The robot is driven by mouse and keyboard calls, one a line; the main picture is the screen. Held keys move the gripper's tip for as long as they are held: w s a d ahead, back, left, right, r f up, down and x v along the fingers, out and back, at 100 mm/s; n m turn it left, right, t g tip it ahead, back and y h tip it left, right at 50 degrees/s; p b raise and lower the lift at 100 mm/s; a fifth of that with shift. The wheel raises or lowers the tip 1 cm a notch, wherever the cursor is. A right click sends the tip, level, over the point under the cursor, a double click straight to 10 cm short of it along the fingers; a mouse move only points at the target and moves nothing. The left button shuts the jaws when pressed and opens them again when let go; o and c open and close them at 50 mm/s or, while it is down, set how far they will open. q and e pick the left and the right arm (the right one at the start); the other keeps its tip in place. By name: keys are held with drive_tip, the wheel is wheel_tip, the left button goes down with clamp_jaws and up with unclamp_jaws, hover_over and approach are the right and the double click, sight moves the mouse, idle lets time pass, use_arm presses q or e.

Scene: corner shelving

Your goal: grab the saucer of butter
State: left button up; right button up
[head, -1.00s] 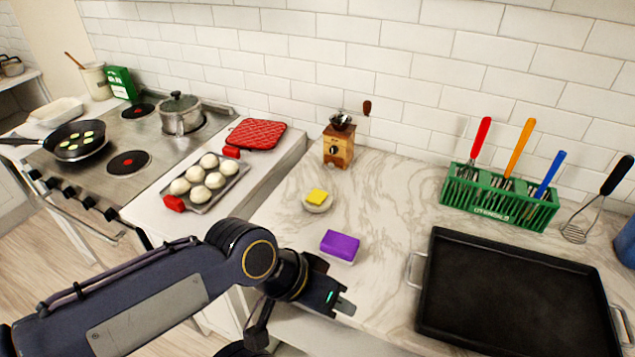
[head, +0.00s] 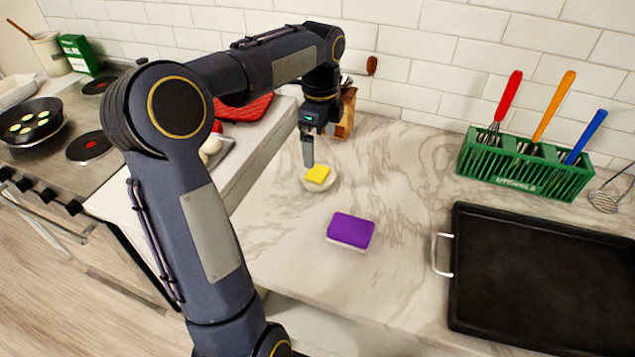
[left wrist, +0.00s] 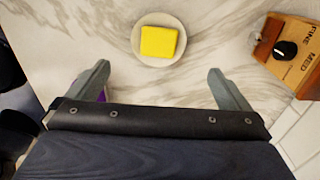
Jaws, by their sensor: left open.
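The saucer (head: 322,186) is a small pale dish on the marble counter, with a yellow block of butter (head: 318,174) on it. My left gripper (head: 308,160) points down just behind and to the left of the butter in the head view. In the left wrist view, the saucer (left wrist: 137,40) and butter (left wrist: 159,42) lie ahead of the fingertips, roughly centred between them. The left gripper (left wrist: 158,75) is open, with nothing between its fingers. My right gripper is not in view.
A wooden grinder (head: 346,115) stands close behind the left gripper; it also shows in the left wrist view (left wrist: 291,58). A purple sponge (head: 351,230) lies in front of the saucer. A black tray (head: 545,280) and a green utensil rack (head: 520,170) are on the right.

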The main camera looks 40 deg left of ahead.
sight(318, 172)
use_arm(q)
drive_tip(key=shift+w+a+f, duration=0.2)
drive_tip(key=shift+f, duration=0.25)
drive_tip(key=shift+a+f, duration=0.1)
drive_tip(key=shift+f, duration=0.25)
drive_tip(key=f, duration=0.5)
drive_tip(key=shift+s+f, duration=0.25)
drive_tip(key=shift+s, duration=0.15)
drive_tip(key=shift+f, duration=0.55)
drive_tip(key=c, duration=1.3)
drive_tip(key=shift+r, duration=0.1)
